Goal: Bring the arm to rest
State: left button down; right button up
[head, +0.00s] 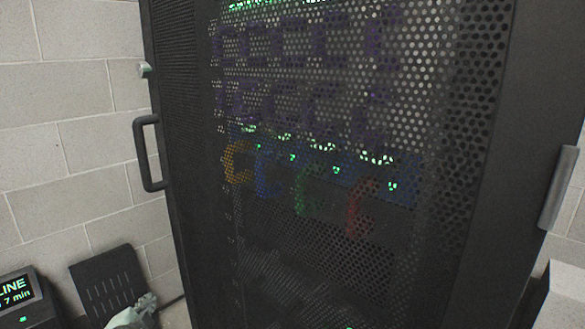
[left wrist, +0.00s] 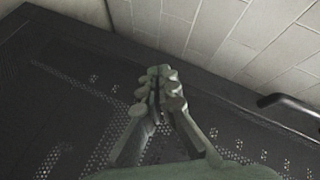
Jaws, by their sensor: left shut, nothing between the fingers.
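My left gripper (head: 143,305) shows at the bottom left of the head view, low and to the left of the rack. In the left wrist view its two grey-green fingers (left wrist: 158,90) are together, with nothing between them. Behind them in that view is the dark perforated rack door (left wrist: 70,110). My right gripper is in neither view.
The rack's mesh door (head: 330,110) is closed and fills the middle of the head view. A black handle (head: 146,152) sticks out on its left. A dark slotted panel (head: 108,285) and a small display box (head: 22,298) stand at lower left. A block wall (head: 70,110) is behind.

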pick_arm(q)
jog(key=s+d+f+n+g, duration=0.2)
jog(key=s+f+g, duration=0.1)
jog(key=s+f, duration=0.5)
jog(key=s+d+f+n+g+h, duration=0.1)
jog(key=s+d+f+n+g, duration=0.2)
jog(key=s+f, duration=0.5)
jog(key=s+d+f+n+g, duration=0.3)
jog(key=s+f+g, duration=0.2)
jog(key=s, duration=1.3)
notch_tip(320, 180, down, 3)
jog(key=shift+d+f+h, duration=0.1)
jog(key=shift+d+h, duration=0.1)
jog(key=shift+h, duration=0.1)
